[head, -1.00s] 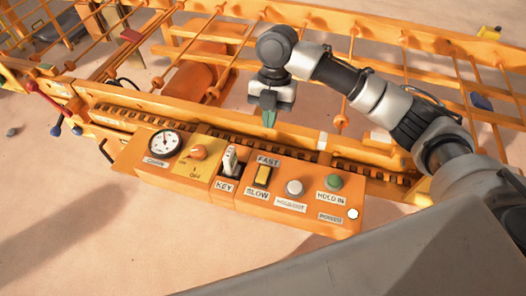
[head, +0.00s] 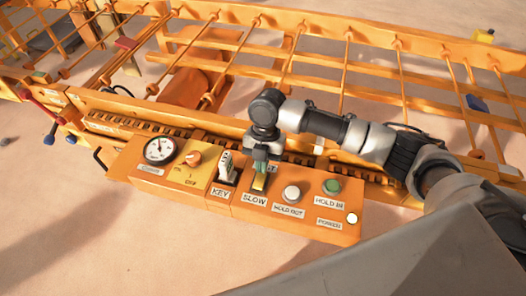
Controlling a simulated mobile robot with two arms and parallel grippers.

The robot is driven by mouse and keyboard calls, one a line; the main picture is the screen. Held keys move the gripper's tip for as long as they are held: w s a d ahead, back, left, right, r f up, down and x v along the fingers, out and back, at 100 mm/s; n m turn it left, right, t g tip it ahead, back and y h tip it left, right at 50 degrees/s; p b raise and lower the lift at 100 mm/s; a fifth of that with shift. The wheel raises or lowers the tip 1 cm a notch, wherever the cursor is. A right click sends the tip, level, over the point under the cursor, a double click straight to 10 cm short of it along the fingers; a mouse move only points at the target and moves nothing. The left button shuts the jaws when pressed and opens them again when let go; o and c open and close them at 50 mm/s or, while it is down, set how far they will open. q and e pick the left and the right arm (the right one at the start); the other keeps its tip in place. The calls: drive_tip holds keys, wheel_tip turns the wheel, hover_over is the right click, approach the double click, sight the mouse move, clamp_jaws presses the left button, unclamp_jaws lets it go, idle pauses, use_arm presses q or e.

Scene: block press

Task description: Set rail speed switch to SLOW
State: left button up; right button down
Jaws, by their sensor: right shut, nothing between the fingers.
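The rail speed switch (head: 259,183) is a yellow rocker on the orange control panel (head: 225,202), with the SLOW label (head: 254,199) below it. The FAST label above it is mostly hidden behind my gripper. My right gripper (head: 260,176) is shut and empty, pointing down with its greenish fingertips over the upper part of the switch. I cannot tell whether the tips touch it, or which way the rocker is tilted. My left gripper is not in view.
Close to the switch are the key switch (head: 225,168) on the left and the white HOLD OUT button (head: 291,193) on the right. A green button (head: 331,187), an orange knob (head: 193,158) and a gauge (head: 159,150) are also on the panel. Orange rails (head: 330,88) stand behind.

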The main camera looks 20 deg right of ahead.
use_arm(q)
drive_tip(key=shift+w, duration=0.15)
use_arm(e)
drive_tip(key=shift+f, duration=0.55)
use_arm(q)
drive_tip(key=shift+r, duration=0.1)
use_arm(e)
drive_tip(key=shift+w+f+p, duration=0.1)
drive_tip(key=shift+f+p, duration=0.2)
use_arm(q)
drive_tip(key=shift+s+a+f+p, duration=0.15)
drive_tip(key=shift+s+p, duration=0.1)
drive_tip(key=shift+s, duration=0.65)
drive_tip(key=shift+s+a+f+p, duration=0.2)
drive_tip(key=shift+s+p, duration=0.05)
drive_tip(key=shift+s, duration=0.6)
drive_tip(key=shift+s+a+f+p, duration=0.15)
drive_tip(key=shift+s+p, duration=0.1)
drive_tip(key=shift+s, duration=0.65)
use_arm(e)
drive_tip(key=shift+r, duration=0.75)
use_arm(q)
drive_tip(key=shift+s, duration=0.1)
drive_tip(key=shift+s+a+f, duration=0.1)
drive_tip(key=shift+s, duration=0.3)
